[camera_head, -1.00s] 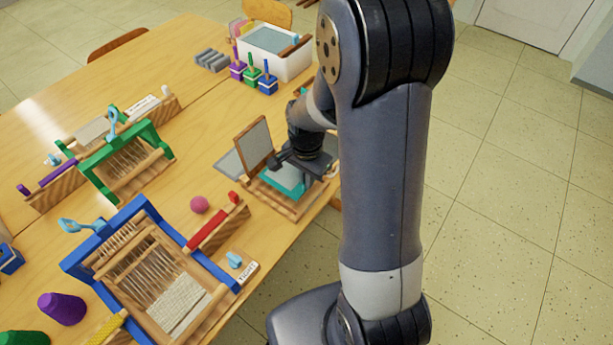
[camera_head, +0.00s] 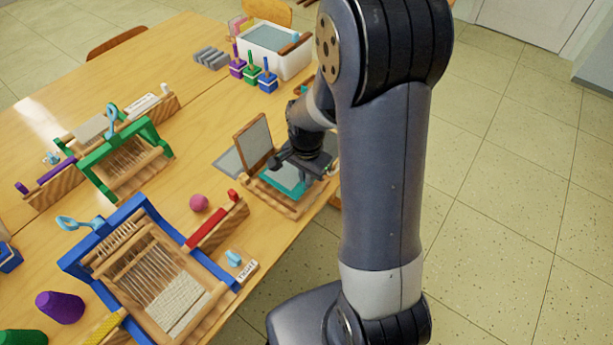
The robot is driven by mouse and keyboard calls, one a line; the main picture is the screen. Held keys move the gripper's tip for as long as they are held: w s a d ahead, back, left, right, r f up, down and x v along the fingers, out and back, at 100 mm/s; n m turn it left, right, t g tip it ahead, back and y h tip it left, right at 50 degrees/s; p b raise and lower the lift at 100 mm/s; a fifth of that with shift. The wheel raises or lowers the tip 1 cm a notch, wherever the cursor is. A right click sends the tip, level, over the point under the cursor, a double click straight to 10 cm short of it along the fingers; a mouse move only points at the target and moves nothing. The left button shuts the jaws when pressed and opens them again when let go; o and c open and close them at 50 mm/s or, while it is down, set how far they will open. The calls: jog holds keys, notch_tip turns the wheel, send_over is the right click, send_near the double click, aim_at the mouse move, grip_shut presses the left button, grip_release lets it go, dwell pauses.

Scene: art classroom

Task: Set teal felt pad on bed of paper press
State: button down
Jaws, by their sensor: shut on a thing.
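The teal felt pad (camera_head: 283,181) is at the wooden paper press (camera_head: 292,207), near the table's right edge. My gripper (camera_head: 297,177) is shut on the pad, over the press bed. The pad lies flat or nearly so; I cannot tell whether it touches the bed. The press's hinged grey lid (camera_head: 253,145) stands raised on the left side of the bed. My forearm and gripper hide the far right part of the pad and press.
A blue-framed loom (camera_head: 150,265), a red-handled wooden piece (camera_head: 216,226) and a pink ball (camera_head: 199,203) lie left of the press. A green-framed loom (camera_head: 125,160) is farther left.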

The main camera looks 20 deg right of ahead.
jog(key=shift+f, duration=0.15)
jog(key=shift+f+b, duration=0.65)
jog(key=shift+f, duration=0.05)
jog(key=shift+f+b, duration=0.5)
jog(key=shift+f, duration=0.1)
dwell(0.7)
dwell(0.3)
jog(key=c, duration=1.5)
grip_release()
notch_tip(320, 180, up, 11)
jog(key=shift+f+p, duration=0.1)
jog(key=shift+p, duration=0.3)
